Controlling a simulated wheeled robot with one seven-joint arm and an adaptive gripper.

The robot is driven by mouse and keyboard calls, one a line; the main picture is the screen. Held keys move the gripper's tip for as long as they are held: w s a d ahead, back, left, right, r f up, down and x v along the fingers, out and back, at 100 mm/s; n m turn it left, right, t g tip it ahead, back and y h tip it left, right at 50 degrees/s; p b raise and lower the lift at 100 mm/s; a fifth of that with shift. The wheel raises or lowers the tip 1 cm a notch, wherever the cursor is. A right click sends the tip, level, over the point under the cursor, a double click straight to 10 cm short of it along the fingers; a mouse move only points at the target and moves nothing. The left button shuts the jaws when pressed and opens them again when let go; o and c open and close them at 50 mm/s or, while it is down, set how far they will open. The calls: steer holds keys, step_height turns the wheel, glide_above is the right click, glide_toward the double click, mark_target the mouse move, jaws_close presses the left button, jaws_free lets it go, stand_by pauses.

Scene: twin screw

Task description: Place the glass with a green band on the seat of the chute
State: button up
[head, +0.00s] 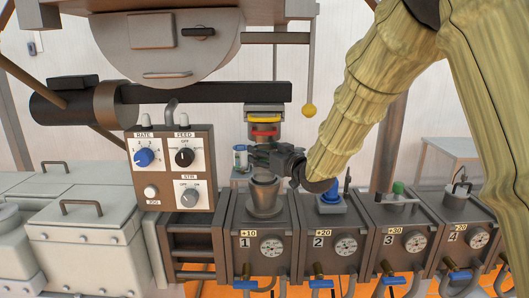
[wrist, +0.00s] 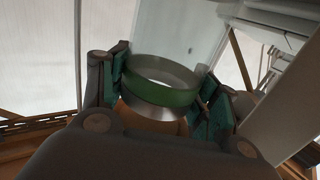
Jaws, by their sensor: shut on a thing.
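The glass with a green band (wrist: 165,92) is between the two padded fingers of my gripper (wrist: 165,95) in the wrist view. Its open rim shows, and the fingers touch it on both sides. In the head view my gripper (head: 277,160) is just below the chute (head: 264,115) with its yellow and red rings, and above a grey metal cup (head: 265,195) on box 1. The gripper hides most of the glass there. I cannot tell which part is the seat, or the exact gap between the glass and the chute.
A control panel (head: 172,170) with knobs stands left of the cup. Boxes 2 (head: 330,235), 3 and 4 stand in a row to the right, with fittings on top. A yellow ball (head: 309,110) hangs right of the chute. A dark horizontal bar (head: 205,92) crosses near the chute.

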steer(key=o, duration=1.3)
steer(key=shift+c, duration=0.2)
steer(key=shift+r, duration=0.2)
steer(key=shift+s+d+f, duration=0.15)
steer(key=shift+s+d, duration=0.05)
steer(key=shift+s, duration=0.1)
steer(key=b+v, duration=0.4)
steer(key=v, duration=0.7)
steer(key=shift+s, duration=0.15)
steer(key=shift+d, duration=0.1)
